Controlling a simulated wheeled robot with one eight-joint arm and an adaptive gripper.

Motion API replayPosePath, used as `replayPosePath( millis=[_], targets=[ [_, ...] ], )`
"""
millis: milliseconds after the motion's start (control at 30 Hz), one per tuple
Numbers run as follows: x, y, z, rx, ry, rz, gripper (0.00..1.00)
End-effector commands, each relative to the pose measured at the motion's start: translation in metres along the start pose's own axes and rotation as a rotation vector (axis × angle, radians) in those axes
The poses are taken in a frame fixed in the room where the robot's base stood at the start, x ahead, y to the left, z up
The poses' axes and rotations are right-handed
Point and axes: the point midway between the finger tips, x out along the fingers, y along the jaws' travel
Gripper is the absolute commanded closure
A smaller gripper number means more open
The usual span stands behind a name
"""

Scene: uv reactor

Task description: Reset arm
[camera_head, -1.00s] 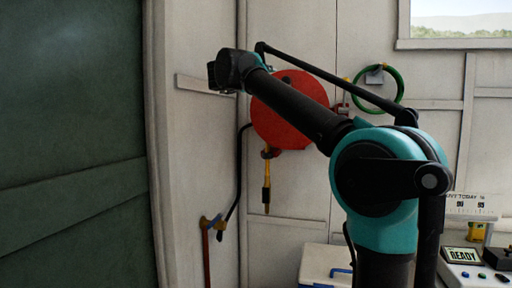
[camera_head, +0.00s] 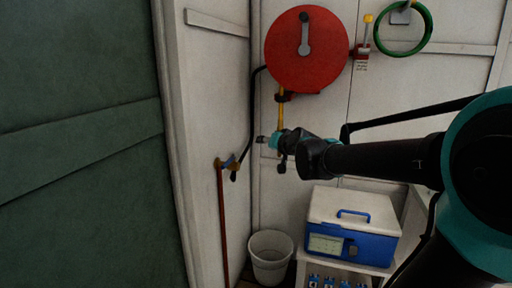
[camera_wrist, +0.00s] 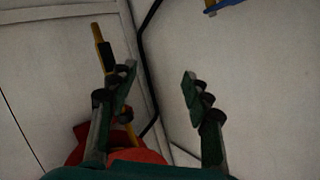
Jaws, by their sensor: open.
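My gripper (camera_head: 266,140) reaches leftward from my black and teal arm in the head view, in front of the wall below the red hose reel (camera_head: 305,60). In the wrist view my gripper (camera_wrist: 160,82) shows two dark green fingers spread wide with nothing between them. Behind the gap are bare wall panels and a black hose (camera_wrist: 143,60). A yellow nozzle (camera_wrist: 97,32) with a black grip lies beyond the left finger. In the head view the gripper partly hides the hanging yellow nozzle (camera_head: 281,105).
A blue and white box (camera_head: 352,225) stands on a white bench at lower right, with a white bucket (camera_head: 270,258) beside it. A dark green panel (camera_head: 75,150) fills the left.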

Motion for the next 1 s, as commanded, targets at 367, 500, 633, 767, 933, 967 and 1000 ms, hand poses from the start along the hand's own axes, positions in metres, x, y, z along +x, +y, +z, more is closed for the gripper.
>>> replayPosePath(
  millis=[367,500,633,767,933,967,1000],
  targets=[
    [-0.091,0.134,0.207,-0.157,-0.452,0.241,0.51],
    [-0.139,0.176,0.269,-0.182,-0.602,0.344,0.51],
    [-0.177,0.201,0.309,-0.19,-0.705,0.42,0.51],
    [-0.198,0.214,0.329,-0.191,-0.76,0.462,0.51],
    [-0.205,0.217,0.335,-0.191,-0.777,0.476,0.51],
    [-0.205,0.217,0.335,-0.192,-0.777,0.476,0.51],
    [-0.205,0.217,0.335,-0.191,-0.777,0.475,0.51]
  ],
)
